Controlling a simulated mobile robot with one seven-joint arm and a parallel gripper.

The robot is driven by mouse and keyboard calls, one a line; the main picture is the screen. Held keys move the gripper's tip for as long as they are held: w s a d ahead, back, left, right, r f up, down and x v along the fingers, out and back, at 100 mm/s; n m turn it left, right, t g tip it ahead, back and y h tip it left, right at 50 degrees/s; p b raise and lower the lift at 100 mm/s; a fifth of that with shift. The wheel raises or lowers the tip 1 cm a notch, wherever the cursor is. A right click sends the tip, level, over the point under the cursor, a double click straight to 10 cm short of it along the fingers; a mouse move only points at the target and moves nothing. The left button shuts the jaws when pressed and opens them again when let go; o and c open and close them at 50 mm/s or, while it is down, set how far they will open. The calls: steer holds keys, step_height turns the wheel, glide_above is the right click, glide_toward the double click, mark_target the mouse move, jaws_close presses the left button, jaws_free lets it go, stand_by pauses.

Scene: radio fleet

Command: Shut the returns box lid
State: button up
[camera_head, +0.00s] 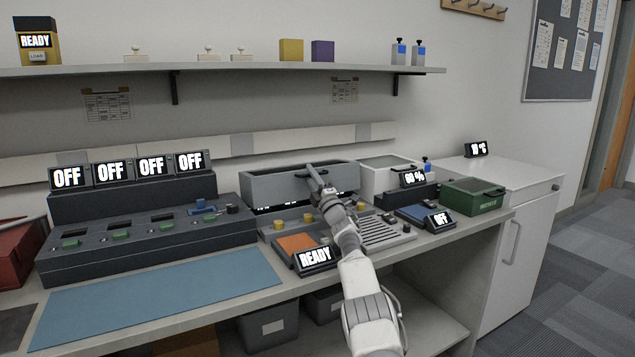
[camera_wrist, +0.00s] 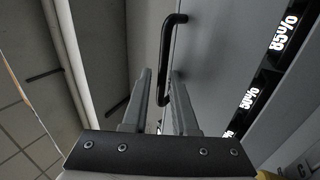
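A green box (camera_head: 474,197) with small pale lettering, too small to read, sits at the right end of the bench. I cannot tell for sure that it is the returns box, or how its lid stands. My gripper (camera_head: 322,188) is well to its left, at a long grey box (camera_head: 290,188) at the back of the bench. In the wrist view my gripper (camera_wrist: 160,100) is open. Its fingers stand around the lower end of a black bar handle (camera_wrist: 168,55) on a grey panel (camera_wrist: 215,65); contact is not clear.
Charge displays (camera_wrist: 284,34) run beside the panel. A pale clear-topped box (camera_head: 388,172) and a dark unit reading a percentage (camera_head: 413,178) stand between my gripper and the green box. A shelf (camera_head: 230,70) is above. A red box (camera_head: 15,250) is far left.

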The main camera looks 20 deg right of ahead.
steer(key=shift+f, duration=0.45)
steer(key=s+d+f, duration=0.1)
steer(key=s+d, duration=0.2)
steer(key=s, duration=1.3)
steer(key=shift+d, duration=0.15)
steer(key=shift+s+f, duration=0.1)
